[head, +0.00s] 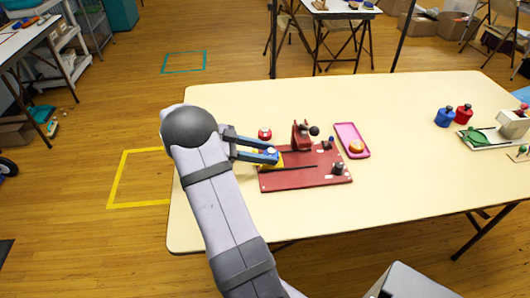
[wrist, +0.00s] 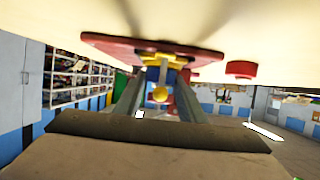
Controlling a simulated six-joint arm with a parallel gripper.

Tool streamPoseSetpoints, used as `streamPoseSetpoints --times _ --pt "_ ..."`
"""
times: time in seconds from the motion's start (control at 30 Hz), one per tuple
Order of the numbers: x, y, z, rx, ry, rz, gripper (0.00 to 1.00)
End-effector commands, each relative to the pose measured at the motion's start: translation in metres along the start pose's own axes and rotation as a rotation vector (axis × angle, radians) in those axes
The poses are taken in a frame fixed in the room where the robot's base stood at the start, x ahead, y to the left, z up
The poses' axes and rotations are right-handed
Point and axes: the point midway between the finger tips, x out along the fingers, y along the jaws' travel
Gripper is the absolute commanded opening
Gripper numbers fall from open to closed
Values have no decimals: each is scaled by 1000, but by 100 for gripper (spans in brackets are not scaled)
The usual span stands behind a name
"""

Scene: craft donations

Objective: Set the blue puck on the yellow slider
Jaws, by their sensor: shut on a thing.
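The red board (head: 305,178) lies near the left end of the table, with the yellow slider (head: 276,164) at its left side. My gripper (head: 268,151) reaches in from the left, shut on the blue puck (head: 270,154). The puck appears right over the slider. In the wrist view, the blue puck (wrist: 152,73) sits between my fingers, with a yellow knob facing the camera. The yellow slider (wrist: 165,57) shows close against it, under the red board's edge (wrist: 110,42). I cannot tell whether puck and slider touch. My fingers partly hide both.
A red puck (head: 265,134) stands just behind the slider. A red block with a dark knob (head: 301,137) rises from the board. A pink tray (head: 361,153) with an orange puck (head: 355,146) lies to the right. Blue (head: 444,118) and red (head: 463,115) knobbed weights stand farther right.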

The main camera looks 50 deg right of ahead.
Motion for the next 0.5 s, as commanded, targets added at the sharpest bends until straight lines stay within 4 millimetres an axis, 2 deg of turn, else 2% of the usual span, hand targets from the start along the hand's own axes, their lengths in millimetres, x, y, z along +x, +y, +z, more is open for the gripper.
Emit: streamPoseSetpoints --times 0.5 --pt "1 0 2 1 0 0 14"
